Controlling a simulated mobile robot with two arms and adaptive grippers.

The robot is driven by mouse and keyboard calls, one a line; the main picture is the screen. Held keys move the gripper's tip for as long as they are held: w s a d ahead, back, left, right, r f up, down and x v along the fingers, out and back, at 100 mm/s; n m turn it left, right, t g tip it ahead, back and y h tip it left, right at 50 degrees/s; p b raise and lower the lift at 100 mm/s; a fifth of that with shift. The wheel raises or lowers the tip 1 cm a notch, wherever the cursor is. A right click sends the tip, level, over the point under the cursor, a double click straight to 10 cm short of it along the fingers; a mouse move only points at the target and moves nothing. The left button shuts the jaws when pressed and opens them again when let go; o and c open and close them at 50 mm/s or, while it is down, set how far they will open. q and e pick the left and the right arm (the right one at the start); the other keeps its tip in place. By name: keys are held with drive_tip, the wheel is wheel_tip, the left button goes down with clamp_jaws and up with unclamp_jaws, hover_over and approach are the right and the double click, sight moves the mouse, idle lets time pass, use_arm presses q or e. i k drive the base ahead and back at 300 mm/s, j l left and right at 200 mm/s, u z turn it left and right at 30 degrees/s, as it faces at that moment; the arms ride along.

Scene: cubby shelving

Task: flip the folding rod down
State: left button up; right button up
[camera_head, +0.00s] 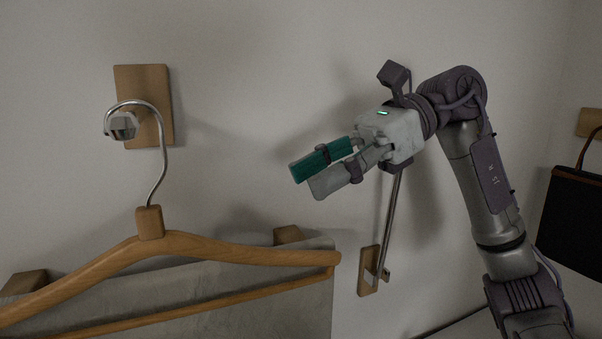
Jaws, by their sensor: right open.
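The folding rod (389,226) is a thin metal bar on a small wooden wall plate (368,271), right of the picture's middle. It stands nearly upright, leaning slightly right, and its upper part is hidden behind my right gripper. My right gripper (303,182) is in front of the rod's upper part, with one teal and one grey finger pointing left and a little down. It is open and nothing shows between its fingers. I cannot tell whether it touches the rod. My left gripper is not in view.
A wooden hanger (212,246) hangs from a metal wall hook (123,125) on a wooden plate (160,106) at the left. A grey panel (240,305) is behind the hanger. A black bag (574,222) hangs at the far right. The wall between hook and gripper is clear.

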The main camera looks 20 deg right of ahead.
sight(396, 179)
drive_tip(key=k, duration=1)
